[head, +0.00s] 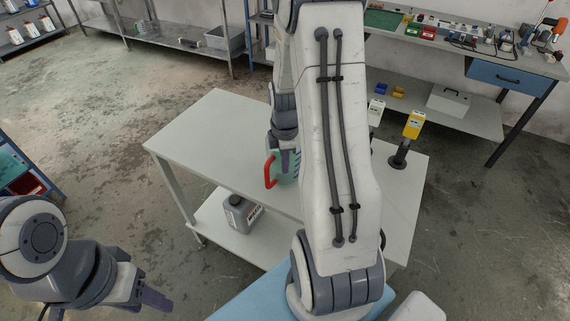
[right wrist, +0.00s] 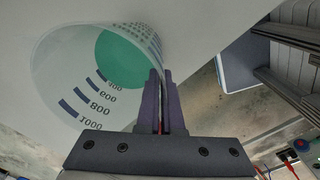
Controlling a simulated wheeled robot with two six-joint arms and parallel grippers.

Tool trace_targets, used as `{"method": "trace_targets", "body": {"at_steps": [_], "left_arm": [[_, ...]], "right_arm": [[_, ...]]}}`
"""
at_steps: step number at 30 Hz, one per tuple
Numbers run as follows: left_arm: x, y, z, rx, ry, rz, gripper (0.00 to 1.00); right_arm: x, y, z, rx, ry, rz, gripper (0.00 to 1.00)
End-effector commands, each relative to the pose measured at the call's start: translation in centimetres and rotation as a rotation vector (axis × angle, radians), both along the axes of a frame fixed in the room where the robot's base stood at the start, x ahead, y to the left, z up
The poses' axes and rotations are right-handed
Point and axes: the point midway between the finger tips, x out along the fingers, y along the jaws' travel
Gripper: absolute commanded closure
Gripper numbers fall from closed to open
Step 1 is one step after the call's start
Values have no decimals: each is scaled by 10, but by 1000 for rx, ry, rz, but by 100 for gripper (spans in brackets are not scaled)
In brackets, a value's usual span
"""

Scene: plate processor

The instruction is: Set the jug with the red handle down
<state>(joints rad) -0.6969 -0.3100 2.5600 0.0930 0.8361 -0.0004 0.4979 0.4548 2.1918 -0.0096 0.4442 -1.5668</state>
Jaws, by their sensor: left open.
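The jug with the red handle (head: 270,172) is a pale, see-through jug with measuring marks, at the left part of the grey table in the head view, partly hidden by my right arm. In the right wrist view the jug (right wrist: 60,75) shows its wide mouth, green bottom and marks. My right gripper (right wrist: 162,78) is closed around the jug's side wall near the rim, with a thin red line between its fingers. Whether the jug's base touches the table, I cannot tell. My left gripper (head: 155,298) is open and empty at the lower left, away from the table.
The grey table (head: 215,130) has clear room left of the jug. A yellow device (head: 413,125) on a dark stand and a white one (head: 375,112) stand at its right. A grey canister (head: 240,213) sits on the lower shelf.

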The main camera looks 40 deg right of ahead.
Motion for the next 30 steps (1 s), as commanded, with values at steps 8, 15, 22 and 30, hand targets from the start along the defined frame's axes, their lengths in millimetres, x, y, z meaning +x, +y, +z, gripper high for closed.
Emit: {"method": "trace_targets", "body": {"at_steps": [8, 15, 22, 30], "left_arm": [[0, 0, 1, 0, 0, 0, 50], [0, 0, -1, 0, 0, 0, 50], [0, 0, -1, 0, 0, 0, 50], [0, 0, 1, 0, 0, 0, 50]], "right_arm": [[1, -1, -7, -2, -4, 0, 100], [0, -1, -11, -1, -2, 0, 85], [0, 0, -10, -1, -2, 0, 66], [1, -1, 1, -3, -5, 0, 66]]}}
